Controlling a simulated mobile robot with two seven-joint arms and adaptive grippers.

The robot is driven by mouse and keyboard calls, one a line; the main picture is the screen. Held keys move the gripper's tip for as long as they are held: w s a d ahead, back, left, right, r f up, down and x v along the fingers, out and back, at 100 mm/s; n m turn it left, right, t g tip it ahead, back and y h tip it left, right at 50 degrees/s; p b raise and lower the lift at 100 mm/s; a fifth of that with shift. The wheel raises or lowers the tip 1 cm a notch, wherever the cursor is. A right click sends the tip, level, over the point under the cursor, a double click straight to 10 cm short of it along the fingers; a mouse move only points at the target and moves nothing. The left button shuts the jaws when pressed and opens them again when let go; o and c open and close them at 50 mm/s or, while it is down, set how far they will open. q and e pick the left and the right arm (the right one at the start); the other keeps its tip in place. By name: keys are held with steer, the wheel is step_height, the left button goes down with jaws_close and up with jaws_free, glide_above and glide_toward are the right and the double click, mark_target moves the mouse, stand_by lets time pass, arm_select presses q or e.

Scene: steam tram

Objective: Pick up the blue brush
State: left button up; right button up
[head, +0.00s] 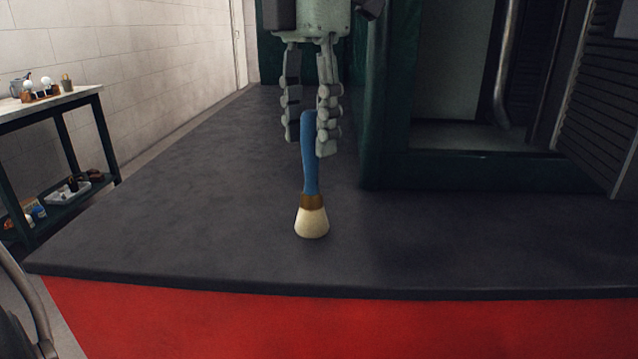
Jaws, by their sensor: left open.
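The blue brush (311,165) has a blue handle, a brown band and pale cream bristles. Its bristle end is towards the viewer on the dark deck (190,210), and its handle points away, up in the picture. My left gripper (312,148) comes down from the top of the picture with its two fingers apart. The fingers are on either side of the upper handle. The right finger overlaps the handle's edge; I cannot tell whether it touches. My right gripper is not in view.
A dark green frame (385,110) with a doorway stands on the deck at the right. The deck ends in front above a red side (300,325). A table (50,105) with small items stands at the far left. The deck left of the brush is clear.

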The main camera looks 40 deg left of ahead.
mark_target(311, 179)
arm_select(q)
steer(key=f, duration=0.6)
steer(key=shift+w+a+f, duration=0.1)
steer(key=shift+w+f, duration=0.1)
jaws_close()
